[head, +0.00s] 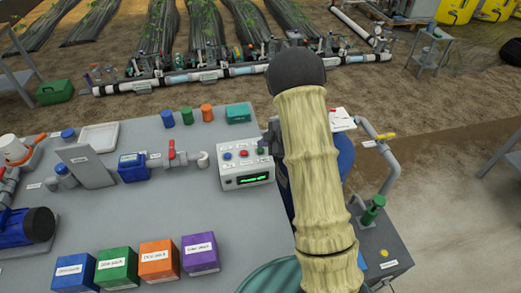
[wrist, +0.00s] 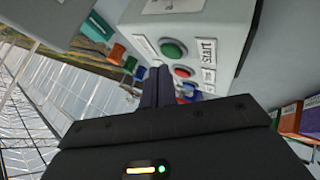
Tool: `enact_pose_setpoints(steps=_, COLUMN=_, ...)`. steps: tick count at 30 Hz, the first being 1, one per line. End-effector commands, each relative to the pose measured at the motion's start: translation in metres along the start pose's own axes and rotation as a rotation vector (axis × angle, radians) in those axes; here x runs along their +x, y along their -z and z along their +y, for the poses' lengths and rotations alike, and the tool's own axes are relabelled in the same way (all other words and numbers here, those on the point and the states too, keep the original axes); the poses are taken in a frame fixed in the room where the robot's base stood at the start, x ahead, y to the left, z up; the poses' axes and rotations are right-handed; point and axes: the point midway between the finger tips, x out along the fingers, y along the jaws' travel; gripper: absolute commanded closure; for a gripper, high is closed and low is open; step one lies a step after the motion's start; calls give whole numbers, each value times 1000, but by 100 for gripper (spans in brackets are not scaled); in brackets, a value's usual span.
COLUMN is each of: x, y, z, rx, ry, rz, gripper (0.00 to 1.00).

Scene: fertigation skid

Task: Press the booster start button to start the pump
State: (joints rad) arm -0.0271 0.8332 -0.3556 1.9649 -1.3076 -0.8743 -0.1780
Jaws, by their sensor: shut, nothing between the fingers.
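The control box (head: 228,170) is a pale grey case on the grey bench, with a row of buttons on top and a lit green display (head: 254,178) on its front. In the wrist view the green button (wrist: 173,48) sits beside a label reading "start". A red button (wrist: 184,72) and a blue one sit further along the row, the blue one partly hidden. My gripper (wrist: 155,71) is shut and empty, its dark fingertips close to the green button. I cannot tell whether they touch anything. In the head view my gripper (head: 268,136) is at the box's right end, partly hidden by my arm.
A valve assembly with a red handle (head: 172,153) stands left of the box. Blue, green, orange and purple boxes (head: 200,253) line the bench front. Small coloured containers (head: 206,112) stand behind the box. A blue tank (head: 345,155) is partly hidden behind my arm.

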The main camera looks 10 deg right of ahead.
Motion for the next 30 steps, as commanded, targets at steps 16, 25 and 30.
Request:
enact_pose_setpoints(steps=16, x=1, y=-1, z=-1, rx=0, ry=0, rz=0, gripper=100)
enact_pose_setpoints(steps=25, x=6, y=-4, z=-5, rx=0, ry=0, rz=0, gripper=100)
enact_pose_setpoints(steps=30, x=6, y=-4, z=-4, rx=0, ry=0, rz=0, gripper=100)
